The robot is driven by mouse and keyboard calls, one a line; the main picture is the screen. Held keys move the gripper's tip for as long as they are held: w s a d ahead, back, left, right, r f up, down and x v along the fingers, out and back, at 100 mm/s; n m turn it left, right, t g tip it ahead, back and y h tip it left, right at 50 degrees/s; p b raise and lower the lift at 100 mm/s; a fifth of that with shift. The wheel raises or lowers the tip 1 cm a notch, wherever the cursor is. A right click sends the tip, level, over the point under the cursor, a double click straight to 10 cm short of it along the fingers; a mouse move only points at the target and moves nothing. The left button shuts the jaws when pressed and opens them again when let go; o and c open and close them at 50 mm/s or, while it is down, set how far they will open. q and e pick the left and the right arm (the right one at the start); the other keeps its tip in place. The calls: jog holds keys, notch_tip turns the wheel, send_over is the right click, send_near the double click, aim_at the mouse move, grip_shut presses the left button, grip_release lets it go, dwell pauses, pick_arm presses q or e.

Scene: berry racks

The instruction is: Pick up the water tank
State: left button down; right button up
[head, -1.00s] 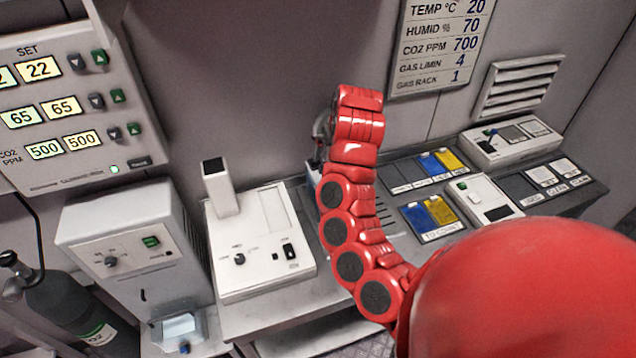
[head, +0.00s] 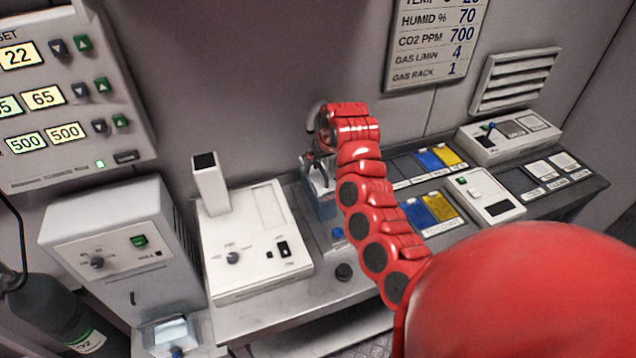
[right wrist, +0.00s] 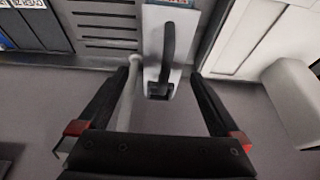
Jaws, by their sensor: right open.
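The likely water tank (head: 321,205) is a translucent bluish box on the bench in the head view, partly hidden by my red right arm. In the right wrist view a white top with a black handle (right wrist: 168,50), likely the tank's, lies between and beyond the fingers. My right gripper (right wrist: 160,78) is open, its two black fingers apart on either side of the handle's near end. Contact cannot be told. In the head view this gripper (head: 318,160) is small and partly hidden, just above the tank. My left gripper is not in view.
A white device with a column (head: 262,245) stands left of the tank. A white cabinet (head: 115,245) and gas cylinder (head: 55,310) are farther left. Blue and yellow pads (head: 431,208) and small white devices (head: 485,197) lie right. The wall is close behind.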

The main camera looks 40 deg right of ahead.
aim_at(318, 172)
jog(key=shift+w+d+f, duration=0.1)
jog(key=shift+w+f, duration=0.1)
jog(key=shift+f, duration=0.25)
jog(key=shift+w+f+p, duration=0.1)
jog(key=shift+f+p, duration=0.05)
jog(key=shift+p, duration=0.2)
jog(key=p+x, duration=0.2)
jog(key=x, duration=0.2)
jog(key=shift+w+a, duration=0.1)
jog(key=shift+a, duration=0.2)
jog(key=shift+w+d+f, duration=0.15)
jog(key=shift+f, duration=0.25)
grip_shut()
